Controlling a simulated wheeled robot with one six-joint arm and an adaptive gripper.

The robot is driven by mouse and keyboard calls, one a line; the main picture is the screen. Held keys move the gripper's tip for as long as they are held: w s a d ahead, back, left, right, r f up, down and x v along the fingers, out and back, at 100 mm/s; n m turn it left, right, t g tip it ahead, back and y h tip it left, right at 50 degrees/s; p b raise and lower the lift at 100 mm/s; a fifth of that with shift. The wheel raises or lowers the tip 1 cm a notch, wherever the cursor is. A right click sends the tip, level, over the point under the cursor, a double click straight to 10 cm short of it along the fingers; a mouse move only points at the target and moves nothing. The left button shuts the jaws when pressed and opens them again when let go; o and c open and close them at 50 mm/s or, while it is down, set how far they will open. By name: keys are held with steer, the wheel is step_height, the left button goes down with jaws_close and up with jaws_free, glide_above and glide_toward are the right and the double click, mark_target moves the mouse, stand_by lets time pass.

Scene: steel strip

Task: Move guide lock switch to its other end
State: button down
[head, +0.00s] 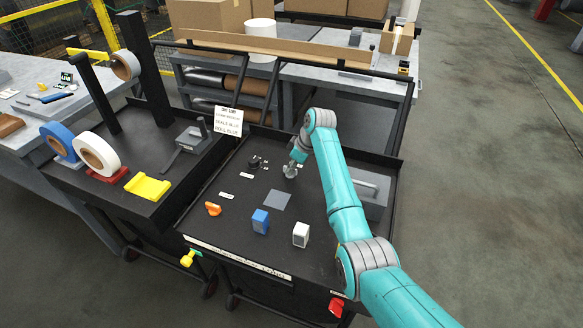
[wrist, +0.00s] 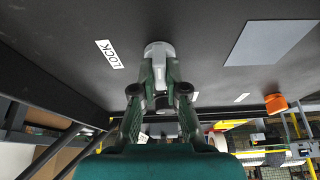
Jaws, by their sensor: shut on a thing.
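The guide lock switch shows as a pale grey rounded piece (wrist: 158,49) on the dark panel in the wrist view, between my fingertips. My gripper (wrist: 159,88) is closed around it. In the head view my gripper (head: 291,168) reaches down to the dark cart top near its back right, and the switch is mostly hidden by it. A white label reading LOCK (wrist: 110,55) lies on the panel to the left of the switch in the wrist view. Which end the switch is at cannot be told.
A grey square (head: 277,200), a blue block (head: 260,221), a white block (head: 301,234) and an orange knob (head: 213,209) are on the cart top. A black knob (head: 255,161) stands left of my gripper. A grey box (head: 371,190) is to the right.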

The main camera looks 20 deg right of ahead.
steer(key=m+h, duration=0.1)
steer(key=m, duration=0.2)
steer(key=m+t+h, duration=0.1)
steer(key=m, duration=0.2)
steer(key=shift+s+a, duration=0.1)
steer(key=shift+a, duration=0.05)
steer(key=m+h, duration=0.1)
steer(key=m, duration=0.2)
steer(key=m+h, duration=0.1)
steer(key=m, duration=0.3)
steer(key=shift+a+h, duration=0.1)
steer(key=shift+h, duration=0.2)
steer(key=shift+m, duration=0.3)
steer(key=c, duration=1.2)
jaws_free()
steer(key=v, duration=1.2)
steer(key=shift+s, duration=0.25)
steer(key=shift+a+f, duration=0.1)
steer(key=shift+f, duration=0.05)
